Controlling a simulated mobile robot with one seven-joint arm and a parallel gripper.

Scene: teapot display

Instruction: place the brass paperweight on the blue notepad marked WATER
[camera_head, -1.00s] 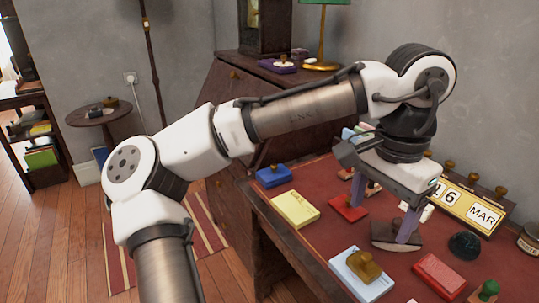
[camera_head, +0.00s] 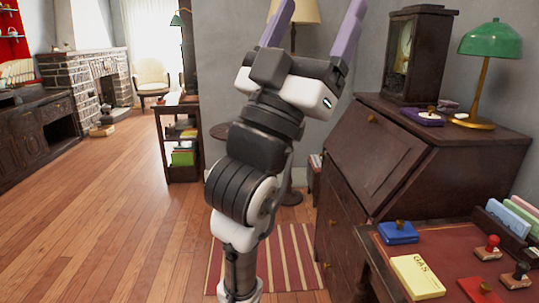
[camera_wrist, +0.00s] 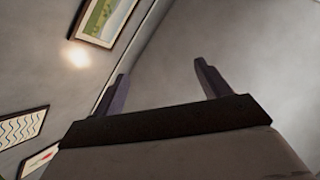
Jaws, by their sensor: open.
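My gripper (camera_head: 318,12) is open and empty, raised with its two purple fingers pointing up, left of the desks. It shows in the wrist view (camera_wrist: 161,72) against bare wall. A dark blue pad-like block (camera_head: 399,235) with a small brass-coloured piece on top lies on the red-topped desk at the lower right; I cannot read any WATER mark on it. I cannot pick out the brass paperweight for certain now. The pale blue pad with a brass object on it, seen one second ago, is outside the present view.
A yellow notepad marked GAS (camera_head: 418,278) lies on the red desktop (camera_head: 455,240), near stamps (camera_head: 488,248). A dark slant-front desk (camera_head: 375,155) carries a green lamp (camera_head: 489,40), a clock case (camera_head: 415,50) and a purple pad (camera_head: 421,118). The wooden floor at left is open.

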